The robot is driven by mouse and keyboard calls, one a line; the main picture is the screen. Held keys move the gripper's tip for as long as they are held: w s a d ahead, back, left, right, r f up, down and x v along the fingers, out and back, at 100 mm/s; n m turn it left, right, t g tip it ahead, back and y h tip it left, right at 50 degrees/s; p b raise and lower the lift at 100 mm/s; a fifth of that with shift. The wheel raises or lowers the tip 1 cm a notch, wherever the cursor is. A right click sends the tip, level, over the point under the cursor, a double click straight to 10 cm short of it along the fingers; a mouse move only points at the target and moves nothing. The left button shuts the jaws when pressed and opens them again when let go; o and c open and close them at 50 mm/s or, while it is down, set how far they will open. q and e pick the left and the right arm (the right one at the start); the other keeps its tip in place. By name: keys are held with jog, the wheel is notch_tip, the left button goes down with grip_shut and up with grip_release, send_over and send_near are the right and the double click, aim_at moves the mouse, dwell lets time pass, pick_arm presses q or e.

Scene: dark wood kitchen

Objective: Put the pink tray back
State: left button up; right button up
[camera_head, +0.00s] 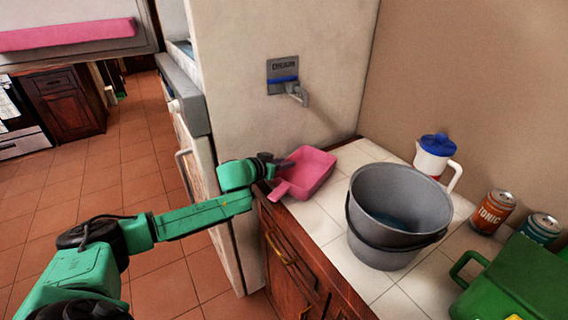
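The pink tray (311,170) is a shallow open pan with a short handle at its near left. It rests on the white tiled counter by the left edge, close to the wall. My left gripper (283,165) is at the tray's left rim. Its dark fingers are small and partly overlap the rim, so I cannot tell whether they are shut on it. My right gripper is not in view.
A grey bucket (397,205) with dark liquid stands right of the tray. A wall spout (296,92) is above the tray. A pink slab (65,34) shows upper left.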

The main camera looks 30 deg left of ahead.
pick_arm(q)
jog(key=shift+s+r, duration=0.1)
jog(key=shift+s, duration=0.15)
jog(key=v, duration=0.2)
jog(key=b+v, duration=0.1)
jog(key=v, duration=0.2)
jog(key=shift+s+a+f, duration=0.1)
jog(key=shift+a+f, duration=0.05)
jog(key=shift+f, duration=0.05)
jog(key=shift+s+a+r+p, duration=0.2)
jog(key=shift+s+r+p, duration=0.75)
jog(key=shift+p, duration=0.25)
jog(key=shift+s+r+p, duration=0.15)
jog(key=shift+s+p, duration=0.5)
jog(key=shift+p, duration=0.1)
jog(key=s+r+p, duration=0.1)
jog(key=s+p, duration=0.1)
jog(key=p, duration=0.3)
jog(key=shift+r, duration=0.2)
jog(key=shift+s+a+f, duration=0.2)
jog(key=shift+s+f, duration=0.1)
